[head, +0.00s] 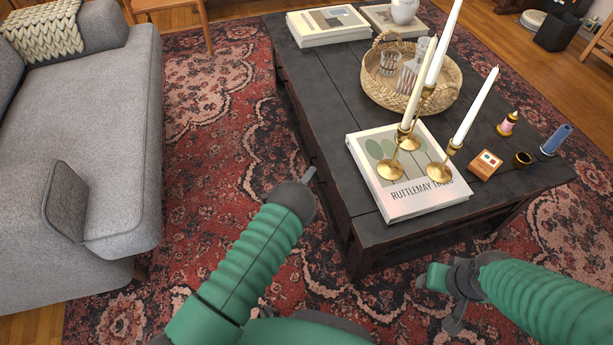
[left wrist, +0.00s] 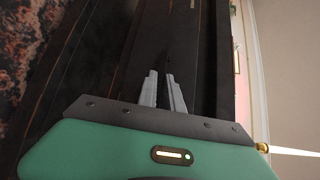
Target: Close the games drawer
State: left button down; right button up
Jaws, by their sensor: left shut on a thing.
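The dark coffee table (head: 325,95) stands on the patterned rug, with its long drawer side facing left. The games drawer's dark front (left wrist: 190,45) fills the middle of the left wrist view; in the head view that side is steep and partly hidden, so how far it stands out is hard to tell. My left gripper (head: 311,174) is at this side of the table. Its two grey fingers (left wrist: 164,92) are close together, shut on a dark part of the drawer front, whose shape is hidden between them. My right gripper (head: 452,315) hangs low before the table's near end; its fingers are unclear.
On the table are a book (head: 425,205) bearing brass candlesticks with tall candles, a woven tray (head: 450,95), a small wooden box (head: 485,164) and small ornaments. A grey sofa (head: 90,120) stands at left. Open rug (head: 215,120) lies between sofa and table.

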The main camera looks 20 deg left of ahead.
pick_arm(q)
jog(key=shift+w+d, duration=0.8)
jog(key=shift+d, duration=0.2)
jog(key=c, duration=1.5)
grip_release()
jog(key=shift+d, duration=0.1)
jog(key=p+v, duration=0.7)
jog(key=v, duration=0.9)
jog(key=shift+s, duration=0.4)
jog(key=shift+a, duration=0.2)
